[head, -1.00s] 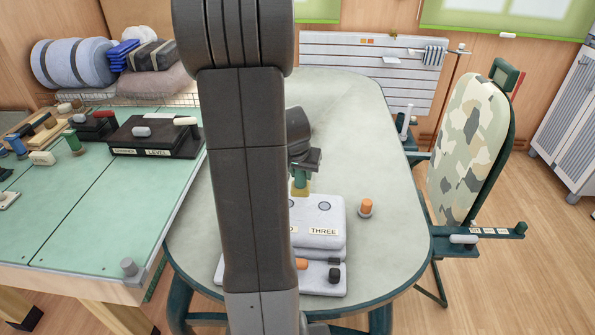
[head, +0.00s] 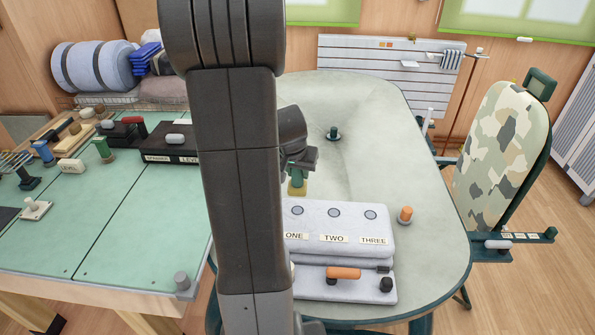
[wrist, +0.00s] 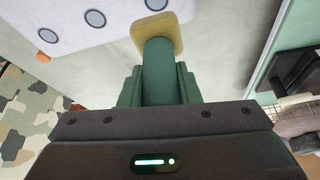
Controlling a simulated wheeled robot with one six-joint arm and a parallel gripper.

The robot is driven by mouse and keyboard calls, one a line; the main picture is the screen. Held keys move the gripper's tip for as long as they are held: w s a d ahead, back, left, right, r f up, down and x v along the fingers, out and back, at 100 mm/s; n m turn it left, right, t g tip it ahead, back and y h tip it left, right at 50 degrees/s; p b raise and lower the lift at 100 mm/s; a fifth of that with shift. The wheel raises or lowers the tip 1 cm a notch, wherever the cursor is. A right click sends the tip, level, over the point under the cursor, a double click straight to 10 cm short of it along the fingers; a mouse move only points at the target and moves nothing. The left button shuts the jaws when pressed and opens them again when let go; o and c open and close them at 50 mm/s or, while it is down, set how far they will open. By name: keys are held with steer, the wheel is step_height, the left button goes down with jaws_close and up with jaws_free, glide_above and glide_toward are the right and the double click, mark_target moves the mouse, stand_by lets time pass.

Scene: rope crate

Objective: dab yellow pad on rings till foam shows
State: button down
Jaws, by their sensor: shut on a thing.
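My gripper (head: 299,168) is shut on the green handle of the yellow pad (head: 297,187). The pad points down, just behind the white block (head: 345,240) in the head view. The block has three dark-edged rings on top: ring ONE (head: 298,209), ring TWO (head: 334,212) and ring THREE (head: 371,215). In the wrist view the pad (wrist: 160,36) overlaps the block's back edge beside ring ONE (wrist: 156,4); I cannot tell whether it touches. The ring faces look plain blue-grey. My arm hides the block's left end.
An orange-topped peg (head: 405,214) stands right of the block. An orange handle (head: 343,273) and a black knob (head: 386,284) are on its front step. A dark green peg (head: 333,134) stands farther back. The rest of the grey table (head: 400,130) is clear.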

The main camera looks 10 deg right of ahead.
mark_target(297, 186)
steer(key=shift+f, duration=0.15)
step_height(297, 186, down, 7)
steer(key=b, duration=0.7)
steer(key=shift+f+b, duration=0.8)
steer(key=shift+b, duration=0.3)
stand_by(2.1)
steer(key=shift+r, duration=0.1)
steer(key=shift+r+p, duration=2.45)
steer(key=shift+r, duration=1)
steer(key=shift+d, duration=0.1)
